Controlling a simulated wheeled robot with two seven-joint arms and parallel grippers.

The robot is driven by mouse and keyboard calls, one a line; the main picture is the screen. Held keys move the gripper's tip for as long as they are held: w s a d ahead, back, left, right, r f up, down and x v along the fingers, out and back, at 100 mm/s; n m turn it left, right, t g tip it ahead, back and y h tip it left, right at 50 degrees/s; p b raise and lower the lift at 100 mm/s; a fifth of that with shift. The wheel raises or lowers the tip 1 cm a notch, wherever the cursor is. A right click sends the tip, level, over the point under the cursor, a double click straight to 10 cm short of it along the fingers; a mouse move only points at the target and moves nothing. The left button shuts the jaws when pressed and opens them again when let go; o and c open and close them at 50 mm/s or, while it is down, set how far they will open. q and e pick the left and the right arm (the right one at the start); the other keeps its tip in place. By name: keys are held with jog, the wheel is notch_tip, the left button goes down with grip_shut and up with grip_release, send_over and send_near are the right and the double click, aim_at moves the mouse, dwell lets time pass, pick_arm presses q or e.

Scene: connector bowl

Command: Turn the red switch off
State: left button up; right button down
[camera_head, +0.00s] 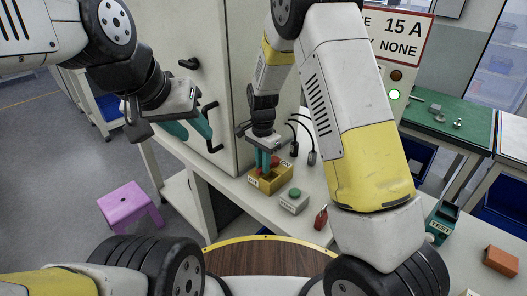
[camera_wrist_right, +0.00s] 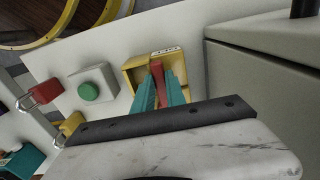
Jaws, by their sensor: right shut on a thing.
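The red switch (camera_wrist_right: 158,82) is a red lever standing in a yellow open box (camera_wrist_right: 133,74). In the head view the yellow box (camera_head: 268,183) sits on the white bench, with an OFF label at its near left end and an ON label at its far right end. The red lever (camera_head: 275,161) shows partly there, nearer the ON end; its exact tilt is hidden. My right gripper (camera_head: 266,164) reaches down into the box, its teal fingers (camera_wrist_right: 160,88) shut on the lever from both sides. My left gripper (camera_head: 188,130) is open and empty, left of the bench by the grey cabinet.
A grey box with a green button (camera_head: 294,194) stands just beside the yellow box; it also shows in the wrist view (camera_wrist_right: 89,91). A red padlock (camera_head: 321,219) lies farther right. The grey cabinet (camera_head: 215,75) rises close behind. A purple stool (camera_head: 130,205) stands on the floor.

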jog(key=shift+w, duration=0.1)
jog(key=c, duration=1.4)
grip_release()
jog(key=shift+o, duration=0.2)
notch_tip(320, 180, up, 7)
jog(key=shift+r, duration=0.45)
